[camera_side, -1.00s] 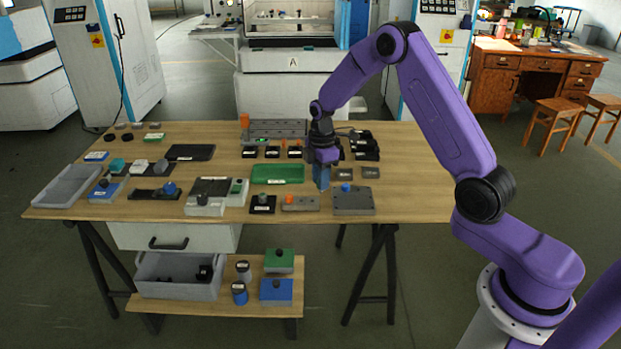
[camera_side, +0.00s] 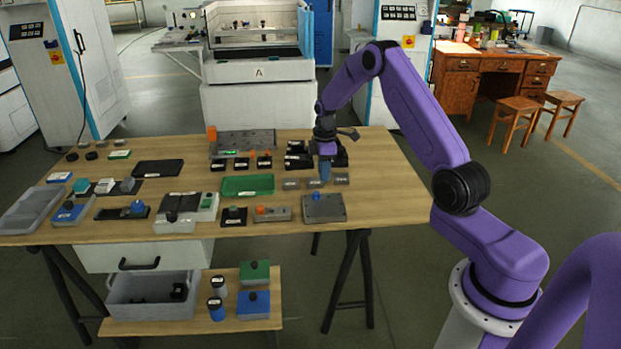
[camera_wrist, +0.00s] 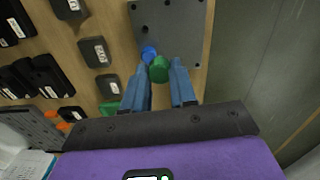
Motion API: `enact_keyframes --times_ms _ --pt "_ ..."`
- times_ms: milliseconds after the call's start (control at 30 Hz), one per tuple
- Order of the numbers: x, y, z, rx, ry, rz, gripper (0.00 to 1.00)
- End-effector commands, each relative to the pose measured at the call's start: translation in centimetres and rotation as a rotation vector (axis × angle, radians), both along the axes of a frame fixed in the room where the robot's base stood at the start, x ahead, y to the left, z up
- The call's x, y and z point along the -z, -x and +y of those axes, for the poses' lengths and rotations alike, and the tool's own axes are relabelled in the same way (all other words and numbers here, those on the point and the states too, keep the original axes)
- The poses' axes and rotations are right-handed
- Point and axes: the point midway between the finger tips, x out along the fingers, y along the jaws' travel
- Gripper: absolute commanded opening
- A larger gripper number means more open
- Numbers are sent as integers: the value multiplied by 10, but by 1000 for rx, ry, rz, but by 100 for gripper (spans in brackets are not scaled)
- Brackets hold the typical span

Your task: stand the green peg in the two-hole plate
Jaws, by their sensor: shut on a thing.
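My gripper (camera_side: 325,182) is shut on the green peg (camera_wrist: 158,69). In the wrist view its blue fingers (camera_wrist: 160,76) stand either side of the peg. The fingers hide the peg in the side view. A grey plate (camera_side: 323,211) with a blue peg (camera_side: 316,196) lies at the table's front right. In the wrist view this plate (camera_wrist: 178,38) has several dark round spots, and the blue peg (camera_wrist: 149,53) is just beside the held green peg. I cannot tell which spots are holes or whether the green peg touches the plate.
A smaller grey block (camera_side: 280,215) with an orange peg lies left of the plate. Black parts (camera_side: 299,161) crowd the area behind the gripper. The table's right side is clear.

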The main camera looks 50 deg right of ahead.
Motion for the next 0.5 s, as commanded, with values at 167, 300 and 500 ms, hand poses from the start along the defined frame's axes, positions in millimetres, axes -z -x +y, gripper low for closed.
enact_keyframes --times_ms 167,300,500 --pt "8 -1 -27 64 0 0 0" --pt "12 -1 -32 75 -1 1 0" --pt "26 -1 -31 74 -1 1 0"
